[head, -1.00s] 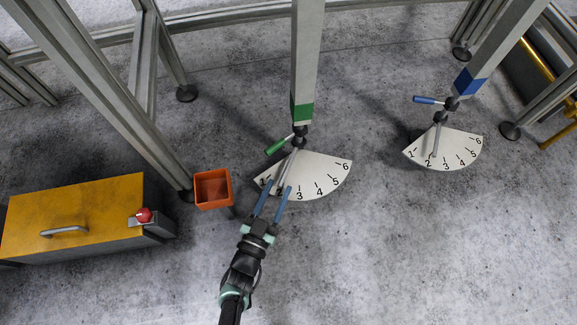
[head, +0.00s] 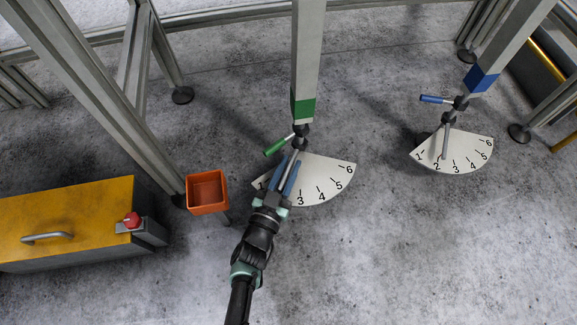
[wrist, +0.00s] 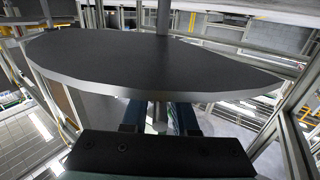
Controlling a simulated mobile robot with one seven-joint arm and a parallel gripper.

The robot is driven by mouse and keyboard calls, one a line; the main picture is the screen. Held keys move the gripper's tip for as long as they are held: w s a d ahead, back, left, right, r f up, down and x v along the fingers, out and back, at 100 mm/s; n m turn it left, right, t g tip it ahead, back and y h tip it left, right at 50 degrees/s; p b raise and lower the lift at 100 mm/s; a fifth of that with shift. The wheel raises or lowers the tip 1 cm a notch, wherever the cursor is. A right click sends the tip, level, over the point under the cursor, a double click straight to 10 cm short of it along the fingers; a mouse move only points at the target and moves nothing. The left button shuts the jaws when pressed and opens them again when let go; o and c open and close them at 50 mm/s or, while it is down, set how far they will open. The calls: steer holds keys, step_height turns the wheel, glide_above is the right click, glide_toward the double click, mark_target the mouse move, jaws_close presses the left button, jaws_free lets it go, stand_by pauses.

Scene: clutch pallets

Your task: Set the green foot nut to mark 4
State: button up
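The green-banded foot (head: 302,108) stands at centre in the head view, with a dark nut (head: 301,130) below the band. A green-gripped lever (head: 276,147) sticks out left from it. A grey pointer bar (head: 289,170) runs down-left over the white dial (head: 325,175), toward the low marks. Marks 3 to 6 show; mark 2 is hidden by my gripper. My gripper (head: 285,178) is open, its blue fingers on either side of the bar. In the wrist view a grey bar (wrist: 160,112) stands between the fingers, with gaps, below a dark plate (wrist: 155,65).
An orange bin (head: 207,192) stands left of the dial. A yellow-topped box (head: 70,220) with a red knob (head: 132,219) is further left. A blue-banded foot (head: 481,78) with its own dial (head: 458,152) stands right. Floor in front is clear.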

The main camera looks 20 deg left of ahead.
jaws_close()
stand_by(1.1)
